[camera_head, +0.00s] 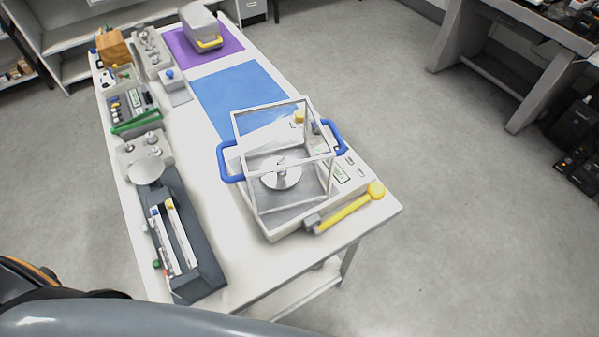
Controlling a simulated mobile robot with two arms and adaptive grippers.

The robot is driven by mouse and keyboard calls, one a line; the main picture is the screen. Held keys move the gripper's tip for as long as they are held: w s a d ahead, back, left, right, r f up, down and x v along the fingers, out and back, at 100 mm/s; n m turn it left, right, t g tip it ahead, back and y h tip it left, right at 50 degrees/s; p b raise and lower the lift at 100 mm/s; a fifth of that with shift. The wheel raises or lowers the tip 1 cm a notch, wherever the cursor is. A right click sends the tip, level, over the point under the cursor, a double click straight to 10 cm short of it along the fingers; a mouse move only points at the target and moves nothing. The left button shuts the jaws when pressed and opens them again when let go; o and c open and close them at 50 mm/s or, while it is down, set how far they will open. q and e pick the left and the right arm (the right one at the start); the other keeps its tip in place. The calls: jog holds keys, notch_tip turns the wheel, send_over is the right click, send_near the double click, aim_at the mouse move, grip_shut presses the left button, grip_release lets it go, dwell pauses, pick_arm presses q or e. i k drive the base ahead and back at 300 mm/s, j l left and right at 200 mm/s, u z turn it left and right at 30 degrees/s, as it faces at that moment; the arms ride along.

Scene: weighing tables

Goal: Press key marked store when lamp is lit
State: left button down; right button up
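A weighing balance (282,221) stands at the near right of the white table. A clear box-shaped shield with pale edges and blue side handles (230,163) stands on it, around a round metal pan (281,174). On the balance's right side is a small greenish display (341,174) with small keys (361,173) beside it. Their markings are too small to read, and I cannot make out a lit lamp. A yellow lever (343,214) with a round knob lies along the balance's near right edge. Neither gripper is in view.
Along the table's left edge are a dark tray (204,285) with pale strips, metal weights on a block (150,61) and a green-edged rack (135,123). A grey device (201,27) sits on a purple mat (228,43). Open floor lies right.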

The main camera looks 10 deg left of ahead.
aim_at(349, 159)
jog(key=l+u, duration=0.1)
jog(key=u, duration=0.5)
jog(key=l+u, duration=0.45)
jog(key=l, duration=0.4)
jog(key=l+u, duration=0.45)
jog(key=l, duration=0.4)
jog(key=k+l, duration=0.1)
jog(key=l, duration=0.35)
jog(key=k+l, duration=0.1)
jog(key=l, duration=0.85)
jog(key=k+u, duration=0.05)
